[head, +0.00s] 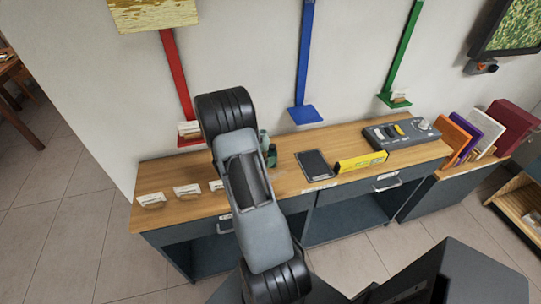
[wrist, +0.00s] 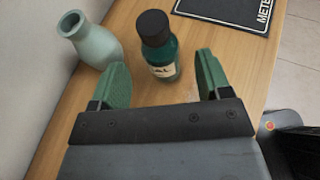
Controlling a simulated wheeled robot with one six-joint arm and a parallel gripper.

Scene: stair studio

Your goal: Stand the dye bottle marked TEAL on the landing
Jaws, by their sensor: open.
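The dye bottle (wrist: 160,58) is dark teal glass with a black cap, and its label shows the letters "AL", the rest being out of sight. It stands upright on the wooden bench top (wrist: 245,65). My gripper (wrist: 163,78) is open, with its green fingers on either side of the near space and the bottle just beyond, not held. In the head view the bottle (head: 271,156) shows partly beside my arm, which hides my gripper. I cannot tell which surface is the landing.
A pale green vase (wrist: 92,40) stands left of the bottle, close to my left finger. A dark flat panel (head: 315,164), a yellow bar (head: 361,162) and a grey control box (head: 401,132) lie to the right. Red (head: 189,143), blue (head: 306,115) and green (head: 394,101) wall ledges are behind.

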